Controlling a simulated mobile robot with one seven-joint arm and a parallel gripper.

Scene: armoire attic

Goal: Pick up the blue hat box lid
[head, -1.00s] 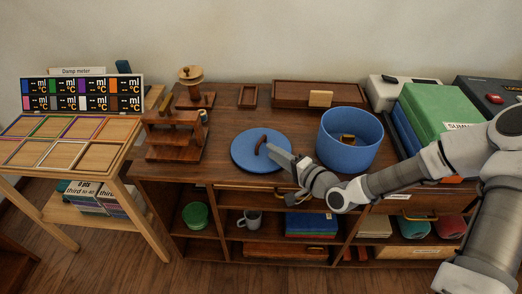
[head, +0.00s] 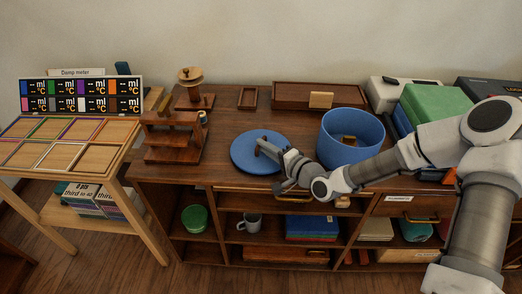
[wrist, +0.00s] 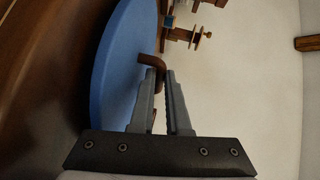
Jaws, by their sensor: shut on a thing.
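The blue hat box lid (head: 243,159) is a round blue disc with a brown handle (head: 262,142), lying on the wooden cabinet top left of the blue hat box (head: 333,158). My gripper (head: 270,150) reaches over the lid from the right, its fingertips at the handle. In the wrist view the lid (wrist: 122,65) fills the left side, and my gripper (wrist: 164,80) has both fingers around the brown handle (wrist: 152,62), shut on it. I cannot tell whether the lid's underside touches the cabinet top.
A wooden stand (head: 174,140) is close to the lid's left. The open hat box holds a small brown thing. A flat wooden tray (head: 291,94) lies behind it. A green box (head: 435,108) stands at the right. A table with colour cards (head: 80,95) is at the left.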

